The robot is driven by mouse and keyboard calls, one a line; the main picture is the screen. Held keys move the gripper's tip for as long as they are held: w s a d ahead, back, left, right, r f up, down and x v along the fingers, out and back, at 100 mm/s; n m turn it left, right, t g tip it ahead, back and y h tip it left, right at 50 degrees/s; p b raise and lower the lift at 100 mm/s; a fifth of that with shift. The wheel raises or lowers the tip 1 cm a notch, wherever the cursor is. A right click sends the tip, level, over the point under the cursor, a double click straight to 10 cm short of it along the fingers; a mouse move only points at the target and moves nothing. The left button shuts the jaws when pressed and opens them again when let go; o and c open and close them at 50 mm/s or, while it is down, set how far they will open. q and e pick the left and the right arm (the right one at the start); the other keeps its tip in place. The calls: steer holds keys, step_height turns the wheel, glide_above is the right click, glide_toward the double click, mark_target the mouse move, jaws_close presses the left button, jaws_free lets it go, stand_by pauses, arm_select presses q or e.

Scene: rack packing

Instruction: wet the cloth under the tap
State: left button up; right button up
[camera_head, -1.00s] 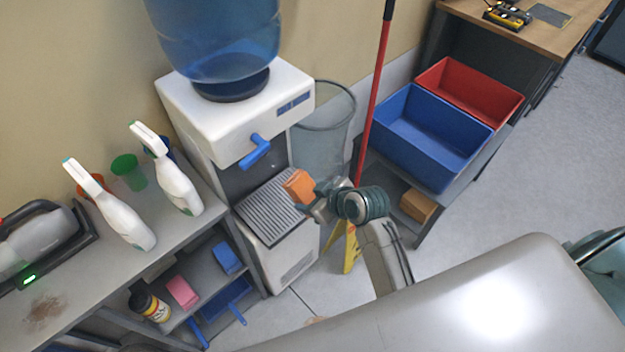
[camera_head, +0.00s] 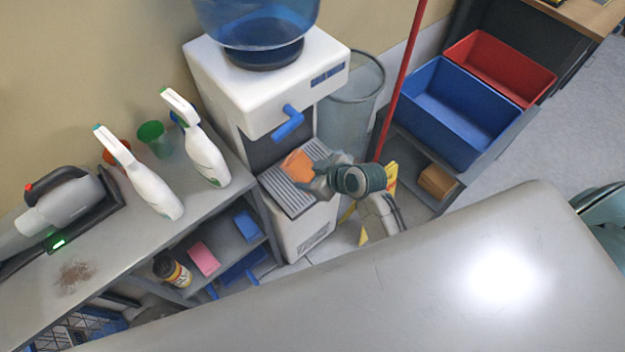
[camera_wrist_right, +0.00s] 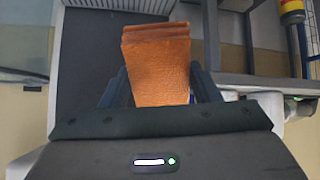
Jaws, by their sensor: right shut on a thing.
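The cloth (camera_head: 297,164) is a folded orange piece. My right gripper (camera_head: 317,177) is shut on it and holds it over the ribbed drip tray (camera_head: 287,196) of the white water dispenser (camera_head: 262,85). In the right wrist view the cloth (camera_wrist_right: 157,66) stands out between the two dark fingers of the gripper (camera_wrist_right: 160,92). The tap (camera_head: 288,122) is a blue lever on the dispenser's front, above and slightly left of the cloth. I cannot tell whether the cloth touches the tray, and no water shows. My left gripper is not in view.
Left of the dispenser, a grey shelf (camera_head: 110,235) carries two white spray bottles (camera_head: 140,180), a green cup (camera_head: 154,138) and a handheld vacuum (camera_head: 60,208). A bin (camera_head: 350,105), a red pole (camera_head: 402,85) and blue and red crates (camera_head: 447,115) stand to the right.

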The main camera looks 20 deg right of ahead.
mark_target(307, 168)
steer(key=w+f+b, duration=0.2)
steer(key=w+b, duration=0.2)
steer(key=w, duration=0.7)
steer(key=shift+w+d+b, duration=0.25)
steer(key=shift+d+b, duration=0.05)
steer(key=shift+d, duration=0.05)
steer(key=shift+f, duration=0.1)
steer(key=shift+s+a+p, duration=0.15)
steer(key=shift+s+p, duration=0.8)
steer(key=shift+s, duration=1.1)
steer(key=shift+s+a+p, duration=0.1)
steer(key=shift+s+p, duration=0.85)
steer(key=shift+s, duration=1.05)
